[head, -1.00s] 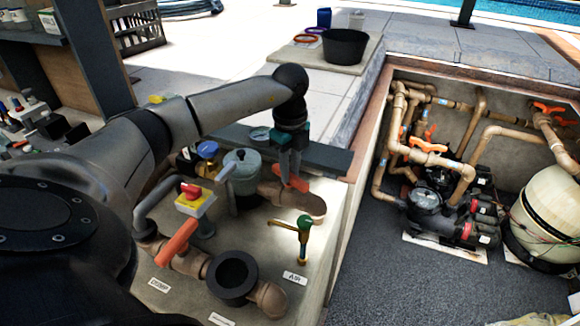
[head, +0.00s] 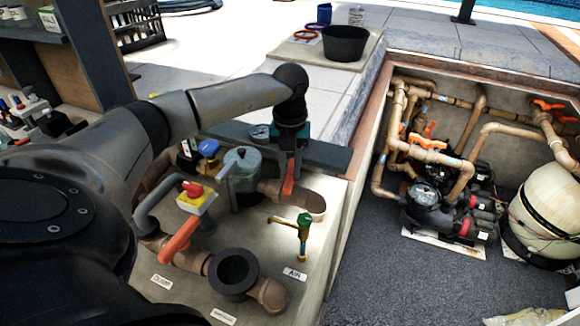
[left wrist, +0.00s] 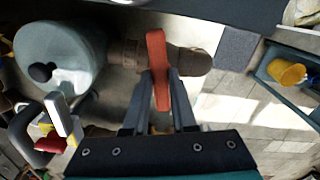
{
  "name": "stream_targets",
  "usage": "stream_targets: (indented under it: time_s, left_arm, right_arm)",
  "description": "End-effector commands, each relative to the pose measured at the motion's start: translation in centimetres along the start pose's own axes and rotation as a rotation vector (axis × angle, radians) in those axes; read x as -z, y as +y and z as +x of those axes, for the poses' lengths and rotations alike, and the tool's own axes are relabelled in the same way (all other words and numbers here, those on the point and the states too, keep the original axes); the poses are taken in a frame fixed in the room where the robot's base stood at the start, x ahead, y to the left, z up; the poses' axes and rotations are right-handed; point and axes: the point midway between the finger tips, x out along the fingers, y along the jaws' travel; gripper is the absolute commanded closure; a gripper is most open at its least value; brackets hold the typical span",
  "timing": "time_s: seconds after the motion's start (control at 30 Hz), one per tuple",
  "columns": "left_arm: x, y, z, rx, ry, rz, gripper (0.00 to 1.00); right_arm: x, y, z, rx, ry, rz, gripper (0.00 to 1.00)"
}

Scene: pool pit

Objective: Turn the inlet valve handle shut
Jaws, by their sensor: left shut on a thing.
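The orange inlet valve handle (head: 288,180) sits on the brown pipe (head: 310,201) just right of the grey-green strainer pot (head: 243,168). My left gripper (head: 291,163) reaches down on it from above and is shut on it. In the left wrist view the handle (left wrist: 157,60) stands between the two fingers (left wrist: 161,85) and lies across the brown pipe (left wrist: 190,59). The fingers hide part of the handle. My right gripper does not show.
A second orange handle (head: 179,240), a yellow box with a red knob (head: 196,198) and a green-handled air tap (head: 304,222) stand close by in front. The open pit (head: 375,245) with pumps and pipes lies to the right.

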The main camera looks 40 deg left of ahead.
Motion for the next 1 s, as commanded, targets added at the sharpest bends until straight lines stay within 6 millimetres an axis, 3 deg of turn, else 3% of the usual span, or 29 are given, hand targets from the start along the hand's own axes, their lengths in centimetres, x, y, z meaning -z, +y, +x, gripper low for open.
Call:
stream_targets:
  time_s: [0.4,1.0]
  left_arm:
    - [-0.1,0.01,-0.15,0.001,-0.003,0.225,1.0]
    - [-0.1,-0.01,-0.15,0.001,-0.004,0.271,1.0]
  right_arm:
    - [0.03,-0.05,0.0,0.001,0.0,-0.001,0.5]
    - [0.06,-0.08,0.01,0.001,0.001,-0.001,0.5]
